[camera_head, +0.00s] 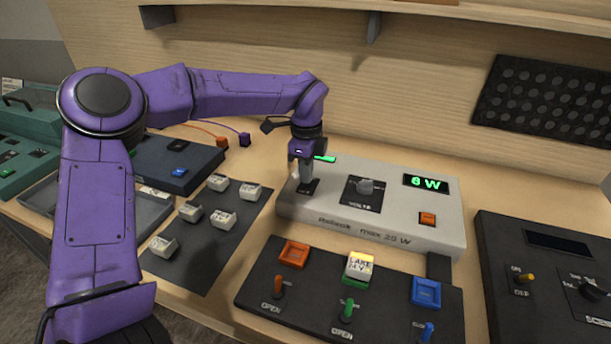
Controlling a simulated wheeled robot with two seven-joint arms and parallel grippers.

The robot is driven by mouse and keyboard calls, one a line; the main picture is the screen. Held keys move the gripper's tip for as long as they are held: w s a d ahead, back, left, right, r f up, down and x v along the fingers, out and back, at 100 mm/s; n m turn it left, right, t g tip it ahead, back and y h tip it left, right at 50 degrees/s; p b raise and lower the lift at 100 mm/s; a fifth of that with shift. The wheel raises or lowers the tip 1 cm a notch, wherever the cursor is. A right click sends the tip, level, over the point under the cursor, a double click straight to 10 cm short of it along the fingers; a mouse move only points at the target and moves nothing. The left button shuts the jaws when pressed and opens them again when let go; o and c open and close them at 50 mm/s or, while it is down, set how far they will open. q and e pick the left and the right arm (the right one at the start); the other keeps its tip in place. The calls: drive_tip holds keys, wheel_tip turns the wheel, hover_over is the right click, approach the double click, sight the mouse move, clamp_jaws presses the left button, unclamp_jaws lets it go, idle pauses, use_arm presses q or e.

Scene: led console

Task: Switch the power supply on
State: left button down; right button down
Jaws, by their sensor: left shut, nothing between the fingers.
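The power supply (400,233) is a light grey box on the bench, marked "max 25 W" on its front. A knob (365,188) sits on a black plate mid-box, and an orange button (427,219) is at the right. My left gripper (308,180) points down, shut and empty, over a small black switch plate (304,188) at the box's left end. The fingers hide most of the switch there. My right gripper is not in view.
In front is a dark panel (300,312) with orange and blue sockets, a lit block (359,266) and toggle levers. Several white blocks lie on a dark mat (205,255) at left. A dark console (520,295) stands at right. A shelf (400,25) hangs above.

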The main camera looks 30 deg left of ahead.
use_arm(q)
wheel_tip(320, 180, up, 7)
drive_tip(key=p, duration=0.3)
drive_tip(key=shift+s, duration=0.4)
drive_tip(key=shift+f, duration=0.1)
